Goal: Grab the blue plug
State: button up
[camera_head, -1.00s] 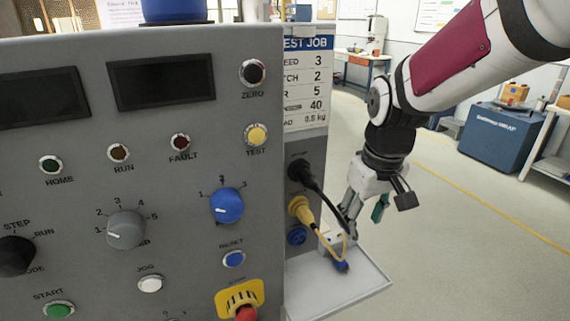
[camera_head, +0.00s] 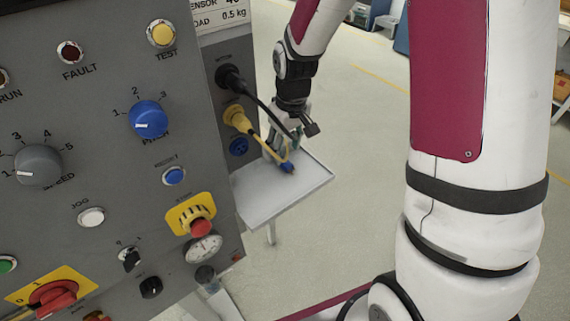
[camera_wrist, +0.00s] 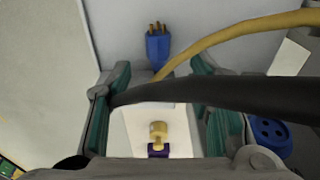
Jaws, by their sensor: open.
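The blue plug (camera_head: 289,168) lies on the light grey shelf (camera_head: 300,192) at the panel's side. In the wrist view the plug (camera_wrist: 157,47) lies beyond the fingertips, roughly centred between them, with its brass pins pointing up in the picture. My gripper (camera_head: 283,146) is just above the shelf, close to the plug. In the wrist view my gripper (camera_wrist: 160,78) has its two green-padded fingers apart and nothing held between them. A black cable (camera_wrist: 220,92) crosses in front of the fingers and hides part of them.
A black plug (camera_head: 229,77) and a yellow plug (camera_head: 237,118) sit in the panel side above a blue socket (camera_head: 239,146). The grey control panel (camera_head: 110,120) fills the left. The shelf's front part is clear.

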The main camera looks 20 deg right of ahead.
aim_at(285, 160)
jog(key=shift+w+f, duration=0.2)
jog(key=shift+f, duration=1.15)
jog(key=shift+w+f, duration=0.15)
jog(key=shift+f, duration=1.15)
grip_shut()
